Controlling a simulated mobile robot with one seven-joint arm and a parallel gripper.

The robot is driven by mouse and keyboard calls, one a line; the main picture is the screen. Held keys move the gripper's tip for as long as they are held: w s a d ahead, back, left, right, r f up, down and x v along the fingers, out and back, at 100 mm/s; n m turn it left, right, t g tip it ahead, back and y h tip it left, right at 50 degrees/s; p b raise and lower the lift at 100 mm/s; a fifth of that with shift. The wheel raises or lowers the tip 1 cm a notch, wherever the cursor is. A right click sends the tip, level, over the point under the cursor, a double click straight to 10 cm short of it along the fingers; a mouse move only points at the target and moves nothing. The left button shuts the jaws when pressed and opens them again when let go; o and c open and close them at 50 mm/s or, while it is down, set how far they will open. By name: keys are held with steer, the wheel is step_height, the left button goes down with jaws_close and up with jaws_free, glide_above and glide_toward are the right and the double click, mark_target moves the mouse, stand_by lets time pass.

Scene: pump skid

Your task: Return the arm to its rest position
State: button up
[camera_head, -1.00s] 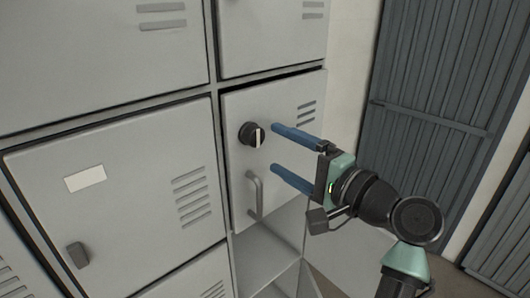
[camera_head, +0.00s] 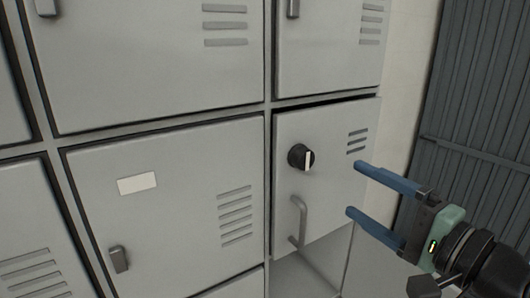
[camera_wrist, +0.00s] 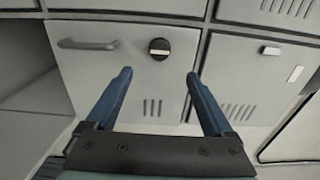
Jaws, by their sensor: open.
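My gripper (camera_head: 352,189) is open and empty, with its two blue fingers apart. It is in front of and to the right of a small grey locker door (camera_head: 328,190) in the head view. The door carries a round black knob (camera_head: 301,157) with a white mark and a bar handle (camera_head: 299,222) below it. In the wrist view the fingers (camera_wrist: 158,75) spread on either side below the knob (camera_wrist: 159,48). The handle (camera_wrist: 88,44) lies to the left there. The fingers touch nothing that I can see.
Other grey locker doors (camera_head: 165,210) with vents and latches fill the left and top. An open compartment (camera_head: 300,277) is below the knobbed door. A dark ribbed metal panel (camera_head: 485,100) stands at the right, beyond a pale wall strip (camera_head: 410,75).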

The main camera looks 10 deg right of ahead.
steer(key=w+a+r+n+t+h+b, duration=0.1)
steer(key=a+r+n+t+h+b, duration=0.1)
steer(key=a+r+n+h, duration=0.25)
steer(key=w+a+r+n+t+h+b, duration=0.1)
steer(key=w+a+r+n+t, duration=0.15)
steer(key=a+r, duration=0.4)
steer(key=s+a+r+n+t+b, duration=0.1)
steer(key=s+a+r+n+t, duration=0.5)
steer(key=s+a+r, duration=0.3)
steer(key=s+a+n, duration=0.1)
steer(key=s+a, duration=0.2)
steer(key=shift+s+h+b, duration=0.35)
steer(key=shift+s, duration=0.05)
